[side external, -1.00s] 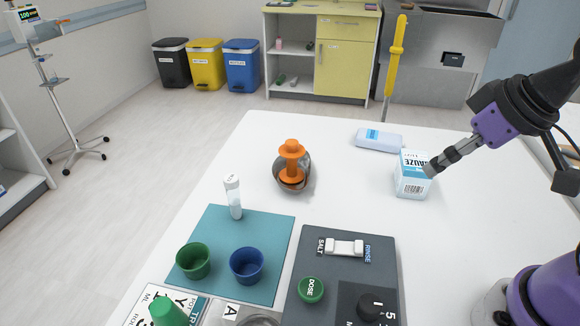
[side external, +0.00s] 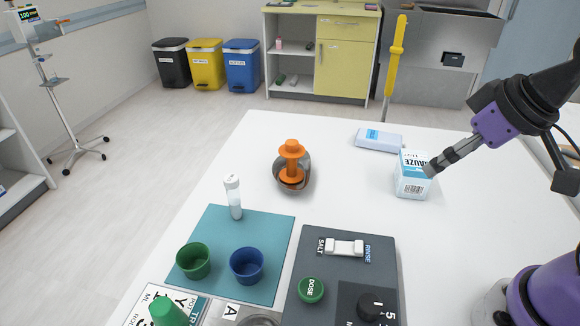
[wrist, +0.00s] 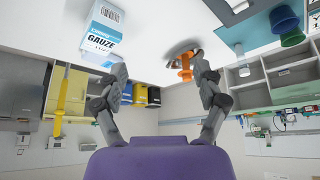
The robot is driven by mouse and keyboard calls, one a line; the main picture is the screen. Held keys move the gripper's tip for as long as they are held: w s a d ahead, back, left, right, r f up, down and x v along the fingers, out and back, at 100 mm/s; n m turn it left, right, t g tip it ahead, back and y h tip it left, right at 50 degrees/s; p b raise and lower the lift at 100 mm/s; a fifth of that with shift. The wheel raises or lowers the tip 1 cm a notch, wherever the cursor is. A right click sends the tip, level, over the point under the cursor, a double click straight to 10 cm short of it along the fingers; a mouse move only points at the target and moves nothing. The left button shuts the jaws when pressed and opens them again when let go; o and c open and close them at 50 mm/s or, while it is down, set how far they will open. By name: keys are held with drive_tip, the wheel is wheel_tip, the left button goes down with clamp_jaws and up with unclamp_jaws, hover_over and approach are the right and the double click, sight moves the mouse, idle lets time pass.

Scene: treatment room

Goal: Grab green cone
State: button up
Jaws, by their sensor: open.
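The green cone (side external: 167,312) stands on a printed card (side external: 150,300) at the bottom left of the side view, its lower part cut off by the frame edge. My gripper (side external: 432,170) is at the right of the side view, by the gauze box (side external: 413,186), far from the cone across the table. In the wrist view my gripper (wrist: 160,66) is open, with nothing between its fingers.
An orange spool-like piece (side external: 291,160) stands in a metal bowl (side external: 304,180).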

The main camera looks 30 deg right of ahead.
drive_tip(key=w+a+r+n+g+y, duration=0.1)
drive_tip(key=w+a+r+n+y, duration=0.15)
drive_tip(key=w+a+n, duration=0.45)
drive_tip(key=n+g+y, duration=0.2)
drive_tip(key=n+g, duration=0.2)
drive_tip(key=n, duration=0.5)
approach(163, 305)
drive_tip(key=x, duration=0.7)
drive_tip(key=shift+s+a, duration=0.1)
drive_tip(key=shift+a, duration=0.05)
drive_tip(key=x, duration=0.5)
drive_tip(key=shift+f, duration=0.4)
drive_tip(key=c, duration=0.9)
